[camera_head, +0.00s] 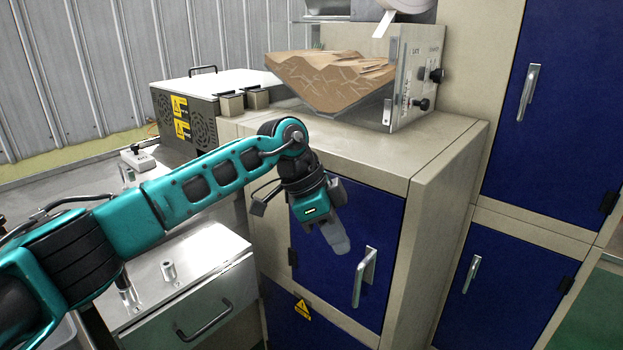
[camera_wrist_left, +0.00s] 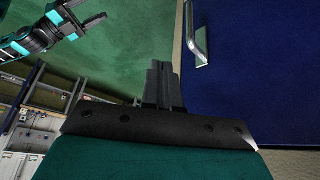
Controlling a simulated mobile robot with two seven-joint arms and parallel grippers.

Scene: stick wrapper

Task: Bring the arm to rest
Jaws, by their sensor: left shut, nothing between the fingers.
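My left arm (camera_head: 215,175) is teal and black and reaches in from the left of the head view. Its left gripper (camera_head: 338,240) points down in front of the blue door (camera_head: 380,220) of the beige cabinet, left of the door handle. In the left wrist view the fingers of the left gripper (camera_wrist_left: 163,85) are together, with nothing between them. At the top left of that view another teal gripper, my right one (camera_wrist_left: 88,28), shows with its two fingers apart and nothing seen between them.
A clear-sided machine (camera_head: 400,85) holding a brown heap stands on the cabinet. A vertical handle (camera_head: 365,277) juts from the blue door near my left gripper. A metal drawer unit (camera_head: 190,280) is below my left arm. Tall blue-doored cabinets (camera_head: 555,120) stand at right.

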